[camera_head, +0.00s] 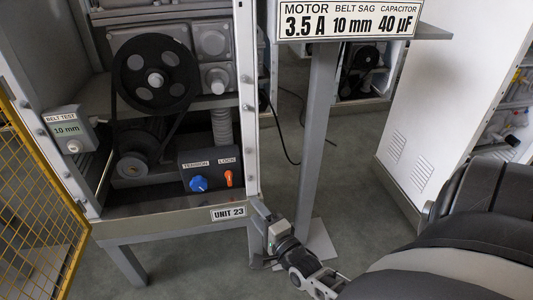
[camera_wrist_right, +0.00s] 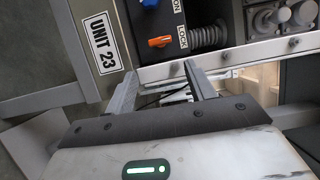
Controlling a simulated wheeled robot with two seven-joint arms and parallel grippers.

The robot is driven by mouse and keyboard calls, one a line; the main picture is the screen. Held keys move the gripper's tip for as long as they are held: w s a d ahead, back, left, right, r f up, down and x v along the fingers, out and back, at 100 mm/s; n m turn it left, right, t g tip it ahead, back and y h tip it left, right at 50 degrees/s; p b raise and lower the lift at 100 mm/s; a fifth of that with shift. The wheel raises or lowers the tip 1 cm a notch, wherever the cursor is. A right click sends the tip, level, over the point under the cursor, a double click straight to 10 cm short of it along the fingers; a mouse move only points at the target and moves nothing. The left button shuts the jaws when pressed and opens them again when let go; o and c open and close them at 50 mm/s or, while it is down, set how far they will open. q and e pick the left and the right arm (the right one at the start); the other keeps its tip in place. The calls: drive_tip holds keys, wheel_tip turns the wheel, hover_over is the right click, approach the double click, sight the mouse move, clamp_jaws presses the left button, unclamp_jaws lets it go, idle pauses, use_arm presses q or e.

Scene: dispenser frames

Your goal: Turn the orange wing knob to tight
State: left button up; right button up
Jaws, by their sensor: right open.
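The orange wing knob (camera_head: 229,179) sits under the LOCK label on the dark control box (camera_head: 208,169), right of the blue TENSION knob (camera_head: 198,184). In the head view its wing looks upright. In the right wrist view the orange knob (camera_wrist_right: 160,41) shows just beyond the fingertips. My right gripper (camera_head: 258,232) is below and right of the box, near the right post of the frame. My left gripper is out of view.
The UNIT 23 frame edge (camera_head: 178,220) runs below the box. A belt and pulleys (camera_head: 155,75) stand above it. A belt tester (camera_head: 70,130) reads 10 mm. A yellow mesh door (camera_head: 35,205) is at left. A sign post (camera_head: 318,140) stands right of the frame.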

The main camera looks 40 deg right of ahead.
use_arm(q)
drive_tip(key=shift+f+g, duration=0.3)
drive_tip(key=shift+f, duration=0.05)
use_arm(e)
drive_tip(key=s, duration=0.4)
drive_tip(key=shift+a, duration=0.35)
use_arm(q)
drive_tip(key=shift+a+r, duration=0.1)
